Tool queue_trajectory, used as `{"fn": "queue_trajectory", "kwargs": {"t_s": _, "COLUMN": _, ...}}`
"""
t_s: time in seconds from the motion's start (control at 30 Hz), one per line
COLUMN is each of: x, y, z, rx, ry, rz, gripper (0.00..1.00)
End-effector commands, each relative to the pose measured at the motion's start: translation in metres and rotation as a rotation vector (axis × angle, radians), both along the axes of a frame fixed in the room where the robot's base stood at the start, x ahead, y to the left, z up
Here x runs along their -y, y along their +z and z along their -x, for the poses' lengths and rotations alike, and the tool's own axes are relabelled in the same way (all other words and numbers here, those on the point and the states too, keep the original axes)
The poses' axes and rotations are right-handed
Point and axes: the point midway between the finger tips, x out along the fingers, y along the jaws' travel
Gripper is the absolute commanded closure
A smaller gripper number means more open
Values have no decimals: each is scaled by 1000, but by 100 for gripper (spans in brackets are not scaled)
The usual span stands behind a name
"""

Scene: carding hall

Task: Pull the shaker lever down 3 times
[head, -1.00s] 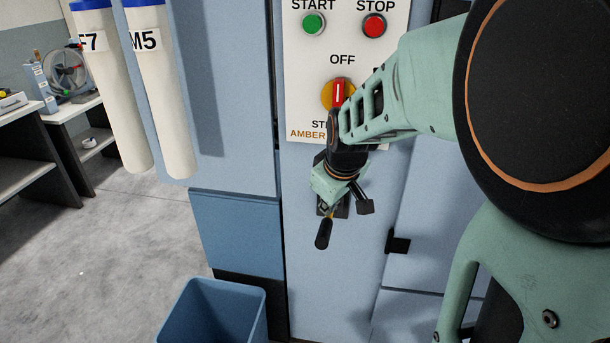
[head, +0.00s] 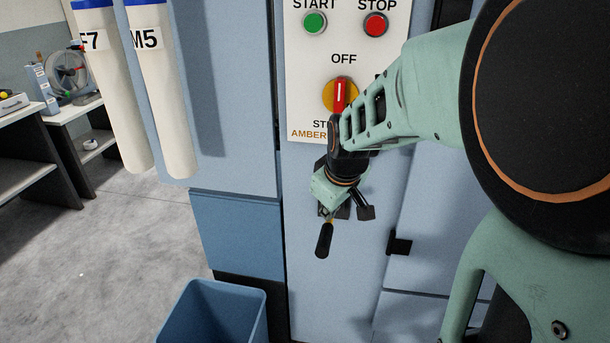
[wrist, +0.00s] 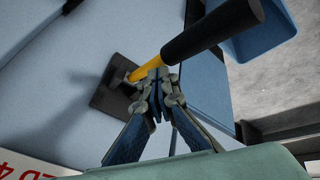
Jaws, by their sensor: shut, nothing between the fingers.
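The shaker lever has a black grip (head: 324,240) and a yellow shaft, seen below the control panel on the blue machine front in the head view. In the wrist view the grip (wrist: 212,32) points up and right, and the shaft (wrist: 140,73) comes out of a dark mounting plate (wrist: 108,92). My gripper (wrist: 155,72) is shut with nothing between its fingers. Its fingertips are right beside the shaft, near the lower end of the grip; I cannot tell whether they touch. In the head view my gripper (head: 336,206) hides most of the plate and shaft.
The control panel (head: 300,70) above has a green START button (head: 315,23), a red STOP button (head: 376,25) and a red-handled selector (head: 340,94). A small black bracket (head: 399,246) sticks out on the right. A blue bin (head: 212,310) stands below left. Two white tubes hang left.

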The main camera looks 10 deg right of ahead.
Motion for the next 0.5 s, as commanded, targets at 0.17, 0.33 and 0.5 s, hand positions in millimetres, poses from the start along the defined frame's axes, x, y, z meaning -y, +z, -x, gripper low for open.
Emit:
{"fn": "queue_trajectory", "kwargs": {"t_s": 0.17, "x": 0, "y": -4, "z": 2, "rx": -3, "ry": 0, "rz": 1, "gripper": 100}}
{"fn": "queue_trajectory", "kwargs": {"t_s": 0.33, "x": 0, "y": -6, "z": 2, "rx": -3, "ry": 0, "rz": 1, "gripper": 100}}
{"fn": "queue_trajectory", "kwargs": {"t_s": 0.5, "x": 0, "y": -8, "z": 3, "rx": -3, "ry": 0, "rz": 1, "gripper": 100}}
